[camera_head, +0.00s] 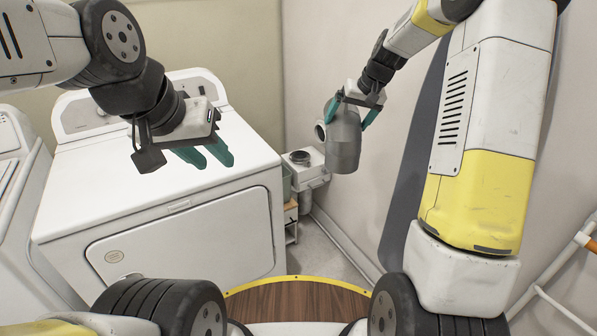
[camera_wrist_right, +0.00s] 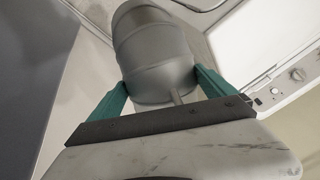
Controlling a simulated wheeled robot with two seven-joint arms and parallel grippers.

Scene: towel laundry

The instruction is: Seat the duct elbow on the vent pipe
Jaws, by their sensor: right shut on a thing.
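The grey metal duct elbow (camera_head: 344,140) hangs in the air near the back wall corner, its open round mouth facing left. My right gripper (camera_head: 355,112) is shut on the elbow, with one teal finger on each side of it. In the right wrist view the elbow (camera_wrist_right: 157,55) sits between both fingertips. A grey round collar (camera_head: 300,157), which looks like the vent pipe's top, stands on a white fixture lower left of the elbow, clearly apart from it. My left gripper (camera_head: 217,161) is empty above the dryer, its teal fingers a little apart.
A white dryer (camera_head: 160,190) fills the left middle, with another white appliance (camera_head: 15,180) at the far left. A small shelf (camera_head: 291,220) stands beside the dryer. A thin pipe (camera_head: 345,245) runs along the base of the right wall. An orange-and-white rack (camera_head: 580,240) is at the right edge.

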